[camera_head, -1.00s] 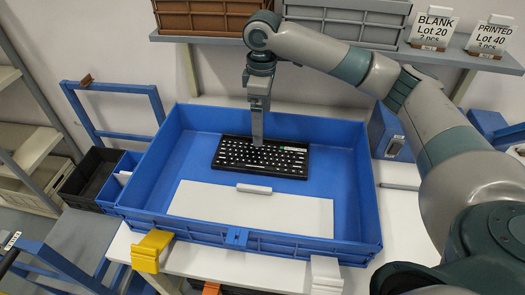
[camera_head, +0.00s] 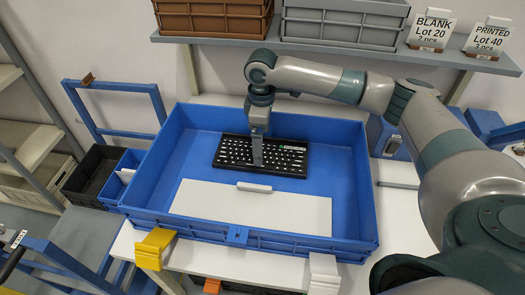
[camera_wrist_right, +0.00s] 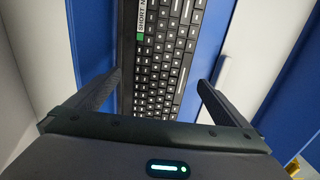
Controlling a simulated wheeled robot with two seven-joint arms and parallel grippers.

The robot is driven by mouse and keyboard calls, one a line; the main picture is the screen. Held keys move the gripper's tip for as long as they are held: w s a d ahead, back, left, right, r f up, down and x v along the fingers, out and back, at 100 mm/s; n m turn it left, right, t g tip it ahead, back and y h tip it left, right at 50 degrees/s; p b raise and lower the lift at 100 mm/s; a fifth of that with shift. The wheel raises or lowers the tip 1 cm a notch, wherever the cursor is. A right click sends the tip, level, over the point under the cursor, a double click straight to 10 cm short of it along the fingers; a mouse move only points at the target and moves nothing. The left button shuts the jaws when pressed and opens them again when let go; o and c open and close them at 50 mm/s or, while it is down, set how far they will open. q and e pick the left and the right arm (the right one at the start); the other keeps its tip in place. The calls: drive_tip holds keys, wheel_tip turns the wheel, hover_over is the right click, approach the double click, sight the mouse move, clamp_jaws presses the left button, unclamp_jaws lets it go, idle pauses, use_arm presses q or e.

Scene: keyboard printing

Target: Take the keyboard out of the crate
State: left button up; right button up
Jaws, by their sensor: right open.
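The black keyboard (camera_head: 236,153) lies flat in the blue crate (camera_head: 356,190), toward its far side. My right gripper (camera_head: 257,160) points down over the middle of the keyboard. In the right wrist view, the right gripper (camera_wrist_right: 160,85) is open, with one finger on each side of the keyboard (camera_wrist_right: 158,75). I cannot tell whether the fingers touch it. The label (camera_wrist_right: 141,22) shows at the top of that view. My left gripper does not show.
A white panel with a small white handle (camera_head: 254,187) lies in the near part of the crate. Yellow (camera_head: 152,249) and white (camera_head: 324,272) blocks stand at the crate's near side. A shelf (camera_head: 330,47) with brown and grey crates is behind. Small black and blue bins (camera_head: 92,177) stand left.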

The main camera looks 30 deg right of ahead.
sight(285, 158)
drive_tip(key=shift+s+a+f, duration=0.1)
drive_tip(key=shift+f, duration=0.25)
wheel_tip(285, 158, down, 3)
drive_tip(key=shift+a+f+p, duration=0.1)
drive_tip(key=shift+a+p, duration=0.05)
drive_tip(key=shift+p, duration=0.7)
drive_tip(key=shift+f, duration=0.5)
drive_tip(key=shift+r, duration=0.1)
drive_tip(key=c, duration=1.5)
